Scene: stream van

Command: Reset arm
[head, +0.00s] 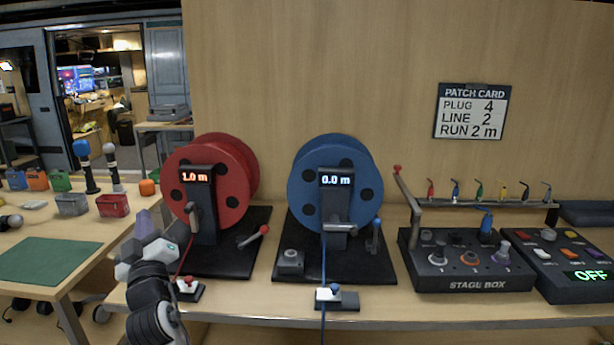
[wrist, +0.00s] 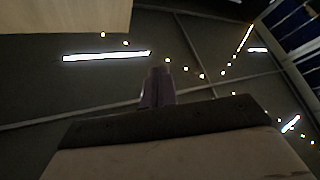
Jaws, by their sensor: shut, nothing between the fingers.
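My gripper (head: 143,224) stands at the lower left in the head view, in front of the left part of the bench, with its fingers pointing up. In the wrist view its fingers (wrist: 158,86) are together with nothing between them, against a dark ceiling with lights. The red reel (head: 240,165) reads 1.0 m and stands on a black base behind my gripper and to its right. The blue reel (head: 310,165) reads 0.0 m and stands to the right of the red one. My gripper is apart from both reels.
The stage box (head: 470,283) with knobs stands right of the blue reel. A unit (head: 580,290) reading OFF is at the far right. A patch card (head: 472,111) hangs on the wall. A side table with a green mat (head: 45,262), bins and microphones is at left.

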